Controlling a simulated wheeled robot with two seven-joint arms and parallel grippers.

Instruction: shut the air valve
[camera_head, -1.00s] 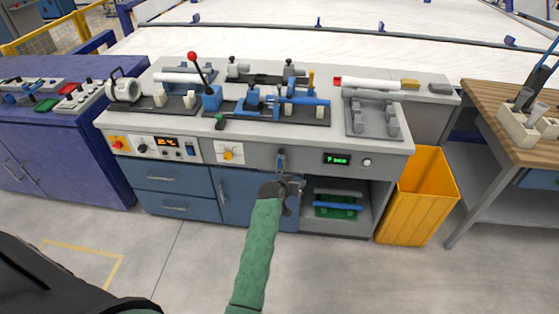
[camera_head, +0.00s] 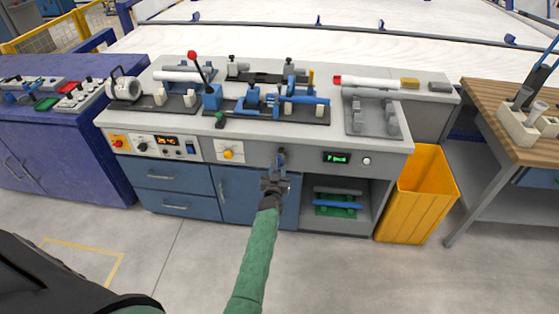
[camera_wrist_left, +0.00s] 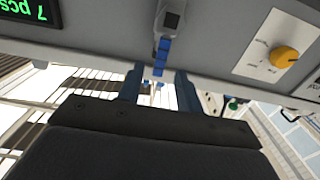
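The air valve (camera_head: 281,158) sits on the grey front panel of the bench, between the yellow knob plate and the green display. It has a grey body and a blue lever, which also show at the top middle of the left wrist view (camera_wrist_left: 166,44). In that view the blue lever hangs toward my left gripper (camera_wrist_left: 158,85), between the lines of its two fingers. The fingers are apart with nothing clasped between them. In the head view my left gripper (camera_head: 276,177) is just below the valve; whether it touches the lever cannot be told. My right gripper is not in view.
A yellow knob (camera_wrist_left: 284,57) on a white plate is beside the valve. A green display (camera_head: 337,158) is on its other side. Below are blue cabinet doors (camera_head: 232,194) and an open shelf. A yellow bin (camera_head: 422,195) stands at the right end.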

